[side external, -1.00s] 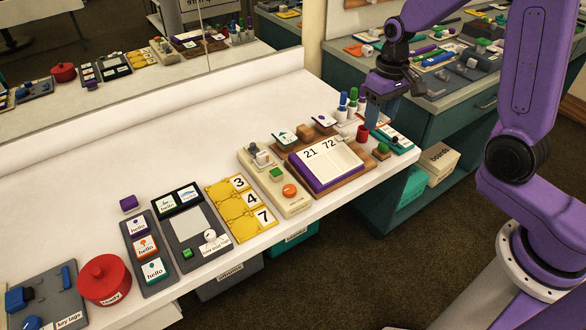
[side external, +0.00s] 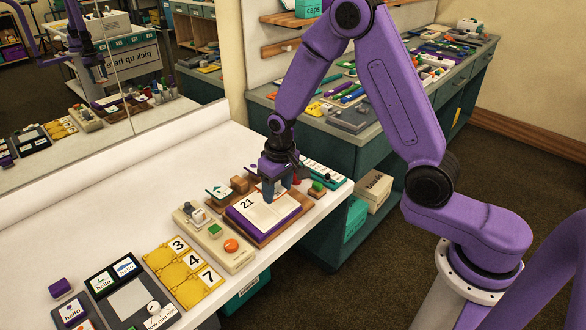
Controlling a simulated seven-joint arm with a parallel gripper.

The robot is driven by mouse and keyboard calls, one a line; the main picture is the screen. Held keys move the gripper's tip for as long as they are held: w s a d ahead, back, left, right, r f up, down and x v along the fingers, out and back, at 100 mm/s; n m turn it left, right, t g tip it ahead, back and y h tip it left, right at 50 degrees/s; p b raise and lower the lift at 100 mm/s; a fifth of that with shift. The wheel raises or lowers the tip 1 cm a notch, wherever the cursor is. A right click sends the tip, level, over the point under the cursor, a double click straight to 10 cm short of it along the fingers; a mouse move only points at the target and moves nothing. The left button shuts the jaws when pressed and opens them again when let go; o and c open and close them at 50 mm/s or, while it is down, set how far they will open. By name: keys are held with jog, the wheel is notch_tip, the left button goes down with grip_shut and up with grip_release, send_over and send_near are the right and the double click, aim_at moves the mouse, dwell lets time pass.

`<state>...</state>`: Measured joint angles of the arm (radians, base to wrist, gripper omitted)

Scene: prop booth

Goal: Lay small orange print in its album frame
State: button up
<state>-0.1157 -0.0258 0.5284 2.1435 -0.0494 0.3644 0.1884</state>
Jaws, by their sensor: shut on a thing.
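My gripper (side external: 274,194) points down over the right page of an open purple-covered book (side external: 244,227). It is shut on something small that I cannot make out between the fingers. The left page shows the number 21; my gripper hides the number on the right page. No small orange print can be clearly picked out. A dark board (side external: 142,318) at the lower left has two hello cards along its top and a pale blank panel (side external: 129,300). I cannot tell which of these is the album frame.
A beige box (side external: 206,247) with an orange button stands left of the book, then a yellow number board (side external: 190,290). Small blocks and card stands (side external: 219,191) crowd behind the book. A green-topped block (side external: 317,187) is right of it. The white table is clear further back.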

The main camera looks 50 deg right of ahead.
aim_at(266, 221)
jog(key=a+f, duration=0.2)
jog(key=f, duration=0.1)
jog(key=shift+w+a+f, duration=0.15)
jog(key=shift+w, duration=0.25)
jog(key=shift+w+f, duration=0.2)
jog(key=shift+f, duration=1.1)
jog(key=shift+w+f, duration=0.15)
jog(key=shift+f, duration=1.15)
jog(key=o, duration=1.1)
jog(key=shift+a, duration=0.1)
jog(key=shift+a, duration=0.1)
jog(key=shift+r, duration=0.2)
notch_tip(266, 221, up, 17)
jog(key=s+d, duration=0.1)
jog(key=s, duration=0.1)
jog(key=shift+s, duration=0.2)
